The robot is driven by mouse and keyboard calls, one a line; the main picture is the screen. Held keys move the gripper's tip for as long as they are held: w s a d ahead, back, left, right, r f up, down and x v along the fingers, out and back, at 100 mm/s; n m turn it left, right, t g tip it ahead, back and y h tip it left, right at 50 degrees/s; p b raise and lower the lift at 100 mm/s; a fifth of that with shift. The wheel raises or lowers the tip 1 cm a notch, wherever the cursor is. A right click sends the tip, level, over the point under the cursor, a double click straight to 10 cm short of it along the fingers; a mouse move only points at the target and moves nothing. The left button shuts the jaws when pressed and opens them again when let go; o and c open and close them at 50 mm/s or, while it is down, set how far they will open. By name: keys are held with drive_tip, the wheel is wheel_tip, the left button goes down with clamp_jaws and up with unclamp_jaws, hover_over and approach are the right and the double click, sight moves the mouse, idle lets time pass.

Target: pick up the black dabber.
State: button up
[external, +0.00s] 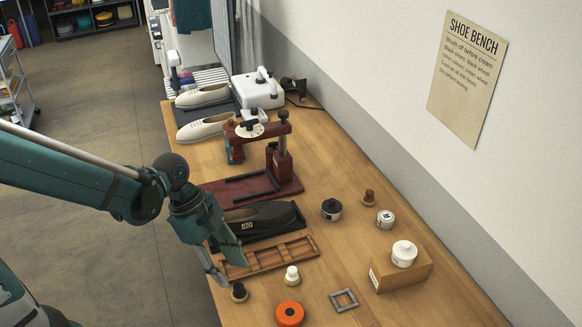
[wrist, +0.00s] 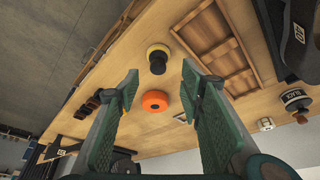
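The black dabber (external: 239,292), a black knob on a tan base, stands on the bench near its front left edge. In the wrist view the black dabber (wrist: 158,61) shows between and beyond the two fingertips, apart from them. My gripper (external: 231,272) is open and empty, above and just behind the dabber in the external view. In the wrist view my gripper (wrist: 159,72) has its green fingers spread wide on either side.
An orange disc (external: 289,313), a white dabber (external: 291,275) and a grey square frame (external: 344,300) are to the right. A wooden tray (external: 270,258) and dark shoe (external: 258,217) lie behind. A black-lidded jar (external: 331,210) stands farther back. Bench wood is bare between them.

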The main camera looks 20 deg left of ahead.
sight(237, 286)
drive_tip(key=shift+x, duration=0.8)
drive_tip(key=shift+s+b+x, duration=0.2)
drive_tip(key=shift+b+x, duration=0.85)
drive_tip(key=shift+x, duration=1.55)
drive_tip(key=c, duration=0.7)
drive_tip(key=shift+c, duration=0.2)
